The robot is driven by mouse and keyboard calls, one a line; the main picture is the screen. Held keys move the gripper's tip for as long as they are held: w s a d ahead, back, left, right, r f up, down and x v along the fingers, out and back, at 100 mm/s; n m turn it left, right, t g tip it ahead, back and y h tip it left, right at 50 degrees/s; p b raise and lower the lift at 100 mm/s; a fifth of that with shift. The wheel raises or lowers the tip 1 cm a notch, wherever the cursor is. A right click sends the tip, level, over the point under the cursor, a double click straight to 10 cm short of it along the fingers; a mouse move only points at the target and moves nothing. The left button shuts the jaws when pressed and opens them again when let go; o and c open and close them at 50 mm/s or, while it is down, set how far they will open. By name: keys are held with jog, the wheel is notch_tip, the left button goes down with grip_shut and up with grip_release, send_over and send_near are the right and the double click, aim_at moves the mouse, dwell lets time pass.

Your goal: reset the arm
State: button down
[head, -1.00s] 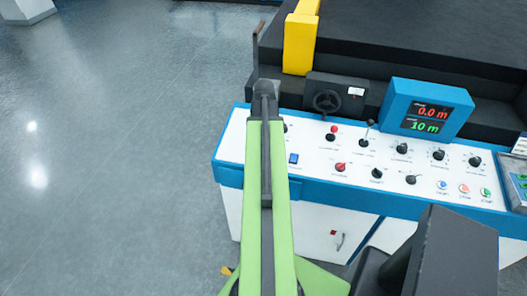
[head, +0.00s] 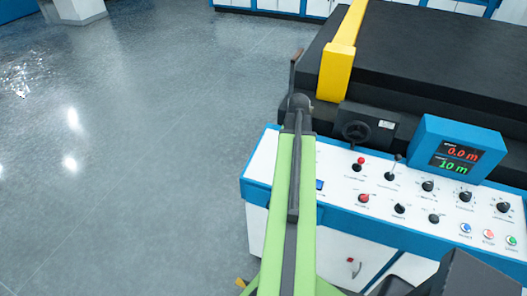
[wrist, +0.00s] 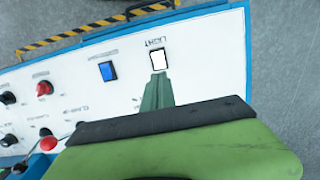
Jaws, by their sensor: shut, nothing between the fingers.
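My gripper (wrist: 157,88) shows in the wrist view as narrow green fingers, shut and empty. It is over the white control panel (wrist: 205,55), and its tips appear just beside the white LIGHT switch (wrist: 158,60). I cannot tell whether they touch it. A blue switch (wrist: 108,71) lies to the left. In the head view my green arm (head: 282,190) stretches forward over the panel's left end, and the fingers are hidden behind it. The LIGHT switch is hidden there too.
The blue-edged console carries red and black knobs (head: 363,198) and a display box (head: 460,150) reading 0.0 m and 10 m. A black machine (head: 430,60) with a yellow bracket (head: 337,70) stands behind. Open grey floor (head: 130,170) lies left.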

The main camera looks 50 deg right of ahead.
jog(key=w+a+f+n+b, duration=0.2)
jog(key=w+a+n, duration=0.1)
jog(key=w+a, duration=0.8)
jog(key=w+a+f+n+b, duration=0.2)
jog(key=w+a+n, duration=0.1)
jog(key=w+a, duration=0.75)
jog(key=a+f+n+b, duration=0.2)
jog(key=a+n, duration=0.6)
jog(key=a, duration=2)
jog(key=shift+f+b, duration=0.35)
